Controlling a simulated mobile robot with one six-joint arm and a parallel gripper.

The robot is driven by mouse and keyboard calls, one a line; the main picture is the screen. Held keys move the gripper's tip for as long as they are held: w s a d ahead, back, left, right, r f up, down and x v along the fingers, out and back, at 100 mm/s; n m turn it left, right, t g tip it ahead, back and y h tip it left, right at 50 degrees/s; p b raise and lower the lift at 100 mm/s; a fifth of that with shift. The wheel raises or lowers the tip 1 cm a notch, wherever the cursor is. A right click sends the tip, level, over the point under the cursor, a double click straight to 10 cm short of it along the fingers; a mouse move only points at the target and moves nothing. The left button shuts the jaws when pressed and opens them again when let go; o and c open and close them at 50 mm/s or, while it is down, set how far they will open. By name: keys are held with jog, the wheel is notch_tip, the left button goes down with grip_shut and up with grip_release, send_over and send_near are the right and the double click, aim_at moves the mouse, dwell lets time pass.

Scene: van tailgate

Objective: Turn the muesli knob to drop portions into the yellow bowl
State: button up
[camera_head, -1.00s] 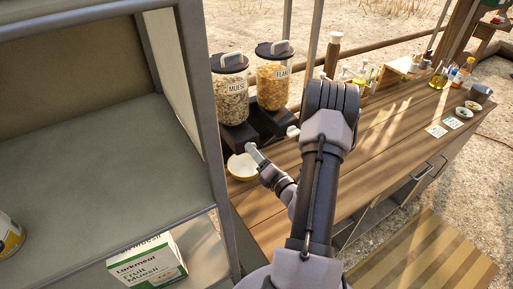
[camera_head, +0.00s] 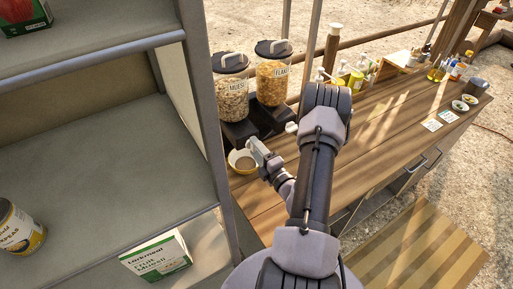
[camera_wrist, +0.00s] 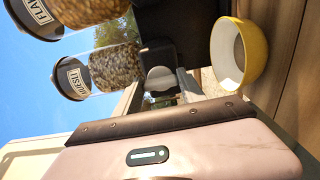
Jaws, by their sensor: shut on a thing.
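The muesli dispenser (camera_head: 232,97) is a clear jar with a dark lid on a black stand; its label and jar also show in the wrist view (camera_wrist: 116,67). In the wrist view my gripper (camera_wrist: 161,92) is shut on the pale grey muesli knob (camera_wrist: 158,74), one finger on each side. In the head view my gripper (camera_head: 262,152) is at the front of the stand and hides the knob. The yellow bowl (camera_wrist: 257,52) stands upright below the dispenser, beside my gripper, and also shows in the head view (camera_head: 233,166). Its inside looks brownish at the bottom.
The flakes dispenser (camera_head: 272,80) stands close to the right of the muesli one. A grey shelf unit (camera_head: 110,150) with a can and a muesli box rises close on the left. The wooden counter (camera_head: 375,140) is mostly clear to the right, with bottles at its back.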

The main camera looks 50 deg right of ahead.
jog(key=shift+r, duration=0.1)
dwell(0.3)
jog(key=o, duration=1.4)
jog(key=shift+w, duration=0.1)
jog(key=shift+c, duration=0.2)
